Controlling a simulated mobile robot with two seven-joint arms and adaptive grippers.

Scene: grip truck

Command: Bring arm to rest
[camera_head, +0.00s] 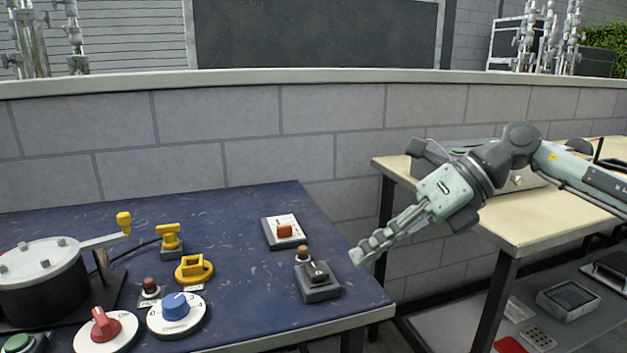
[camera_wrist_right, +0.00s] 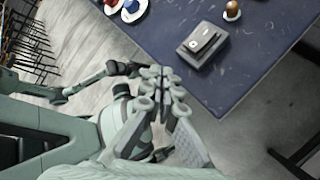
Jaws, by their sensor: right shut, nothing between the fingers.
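My right gripper (camera_head: 368,248) hangs in the air at the right edge of the blue table (camera_head: 235,230), its fingers pointing down and left. Its fingers are together with nothing held. It also shows in the right wrist view (camera_wrist_right: 160,80), beside the blue table's edge. My left gripper is not seen in the head view. In the right wrist view, other pale parts of my body show at the lower left.
A switch plate with a red button (camera_head: 284,231), yellow controls (camera_head: 193,268), a blue dial (camera_head: 176,312), a red dial (camera_head: 105,329) and a black pot (camera_head: 42,280) stand on the table. A cream-topped table (camera_head: 520,228) is at the right. A brick wall (camera_head: 270,135) runs behind.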

